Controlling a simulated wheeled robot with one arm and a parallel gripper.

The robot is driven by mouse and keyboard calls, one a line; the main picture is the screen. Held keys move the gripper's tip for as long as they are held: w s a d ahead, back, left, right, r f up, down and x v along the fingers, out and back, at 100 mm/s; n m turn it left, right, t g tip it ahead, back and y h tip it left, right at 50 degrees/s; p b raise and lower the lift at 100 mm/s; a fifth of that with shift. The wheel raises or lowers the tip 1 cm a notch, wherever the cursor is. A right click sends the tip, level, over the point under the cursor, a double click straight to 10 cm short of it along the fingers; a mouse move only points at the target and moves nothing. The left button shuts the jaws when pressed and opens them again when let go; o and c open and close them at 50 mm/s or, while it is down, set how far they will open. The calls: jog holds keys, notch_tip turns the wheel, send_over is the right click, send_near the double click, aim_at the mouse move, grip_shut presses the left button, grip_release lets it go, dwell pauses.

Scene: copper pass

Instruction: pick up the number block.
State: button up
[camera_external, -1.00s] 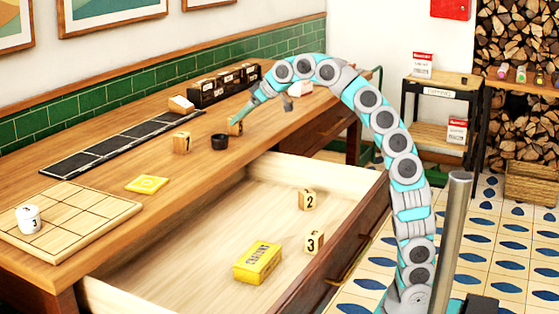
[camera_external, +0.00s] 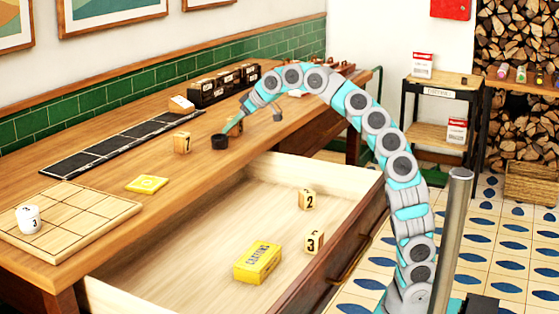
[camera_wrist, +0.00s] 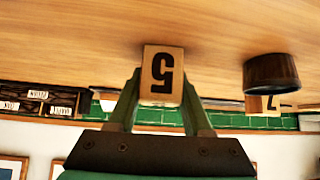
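A wooden number block with a black 5 (camera_wrist: 162,75) is straight ahead in the wrist view, upside down in that picture. My gripper (camera_wrist: 160,88) has one green finger on each side of it, very near its side faces. I cannot tell whether the fingers press on it. In the external view my gripper (camera_external: 232,128) points down at the table just right of a small dark cup (camera_external: 219,142); the 5 block is not clearly visible there. Another number block (camera_external: 182,142) stands left of the cup.
The dark cup (camera_wrist: 271,73) is close to the right of the block in the wrist view. A yellow box (camera_external: 257,263) is in the drawer. A yellow square (camera_external: 147,184), a black strip (camera_external: 105,150) and a wooden grid board (camera_external: 90,215) are on the table.

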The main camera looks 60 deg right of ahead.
grip_shut()
jog(key=shift+r, duration=0.1)
